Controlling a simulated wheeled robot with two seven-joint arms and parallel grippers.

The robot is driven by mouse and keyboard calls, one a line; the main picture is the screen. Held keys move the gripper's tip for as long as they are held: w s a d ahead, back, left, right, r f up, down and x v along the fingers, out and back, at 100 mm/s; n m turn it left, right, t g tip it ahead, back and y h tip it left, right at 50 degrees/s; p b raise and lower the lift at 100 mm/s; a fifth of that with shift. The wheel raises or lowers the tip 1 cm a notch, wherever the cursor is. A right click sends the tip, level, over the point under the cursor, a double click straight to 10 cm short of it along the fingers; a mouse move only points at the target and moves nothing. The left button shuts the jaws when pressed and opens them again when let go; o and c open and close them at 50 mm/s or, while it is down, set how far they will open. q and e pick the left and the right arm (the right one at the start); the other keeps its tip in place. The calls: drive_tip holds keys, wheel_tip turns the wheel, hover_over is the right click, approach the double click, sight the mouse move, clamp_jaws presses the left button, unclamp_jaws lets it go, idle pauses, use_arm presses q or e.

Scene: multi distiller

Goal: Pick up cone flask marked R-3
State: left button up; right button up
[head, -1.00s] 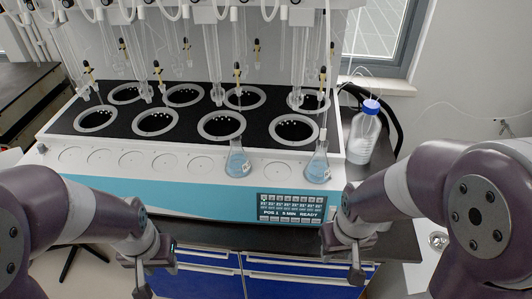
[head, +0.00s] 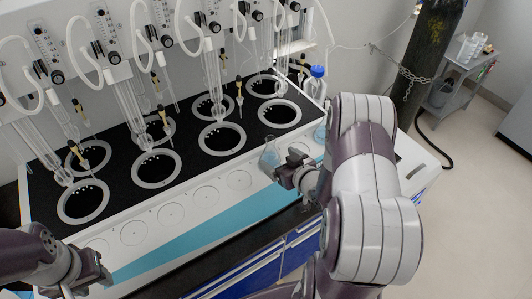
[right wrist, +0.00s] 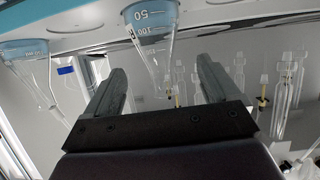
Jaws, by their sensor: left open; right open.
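A clear cone flask (head: 270,156) with blue liquid stands at the front ledge of the distiller (head: 184,217). My right gripper (head: 284,170) is right beside it. In the right wrist view this flask (right wrist: 152,28) shows 50 and 100 marks, and its narrowing neck runs between my two open fingers (right wrist: 160,70); contact cannot be told. A second flask with blue liquid (right wrist: 28,62) is to the left there. In the head view the second flask (head: 320,132) is partly hidden by my right arm. No R-3 mark is readable. My left gripper (head: 88,274) is open and empty at lower left.
Round heating wells (head: 222,138) and glass tubes (head: 210,65) stand behind the ledge. A blue-capped bottle (head: 317,72) is at the distiller's right end. A chained gas cylinder (head: 425,50) and a grey cart (head: 462,80) are farther right. Open floor lies on the right.

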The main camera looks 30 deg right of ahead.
sight(277, 154)
drive_tip(key=w, duration=0.1)
drive_tip(key=w+f, duration=0.1)
drive_tip(key=w+d+f, duration=0.1)
drive_tip(key=w, duration=0.1)
drive_tip(key=shift+d+f+p, duration=0.1)
drive_tip(key=shift+p, duration=0.25)
drive_tip(key=w, duration=0.1)
drive_tip(key=w+a+f, duration=0.1)
drive_tip(key=w+p, duration=0.1)
drive_tip(key=shift+w+a+f, duration=0.1)
drive_tip(key=shift+a+f, duration=0.15)
drive_tip(key=shift+a, duration=0.05)
drive_tip(key=shift+w+f, duration=0.15)
drive_tip(key=shift+w, duration=0.05)
drive_tip(key=shift+d, duration=0.2)
drive_tip(key=shift+c, duration=0.7)
drive_tip(key=c, duration=0.5)
drive_tip(key=shift+s, duration=0.1)
drive_tip(key=c, duration=0.5)
use_arm(q)
drive_tip(key=shift+w+d+r, duration=0.1)
drive_tip(key=shift+d+r, duration=0.45)
drive_tip(key=shift+r, duration=0.35)
use_arm(e)
drive_tip(key=shift+c, duration=0.2)
